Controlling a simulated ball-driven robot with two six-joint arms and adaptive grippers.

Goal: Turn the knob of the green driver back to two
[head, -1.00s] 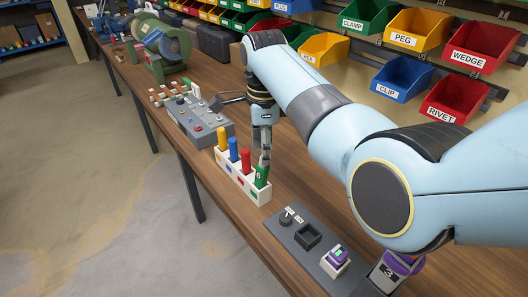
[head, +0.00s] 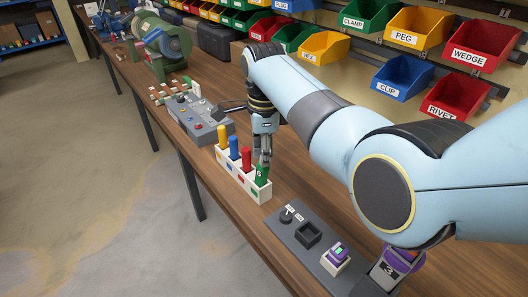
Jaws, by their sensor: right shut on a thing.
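The green driver (head: 262,176) stands in the right-hand slot of a white rack (head: 256,196), with a small white mark on its front. My right gripper (head: 264,163) comes down from above and is shut on the top of the green driver. The fingers hide its knob, so I cannot read the setting. A yellow driver (head: 222,137), a blue driver (head: 233,147) and a red driver (head: 246,160) stand in the same rack to its left.
A grey control box (head: 205,128) stands behind the rack. Labelled bins (head: 414,33) line the back. Bare wood (head: 310,180) shows right of the rack.

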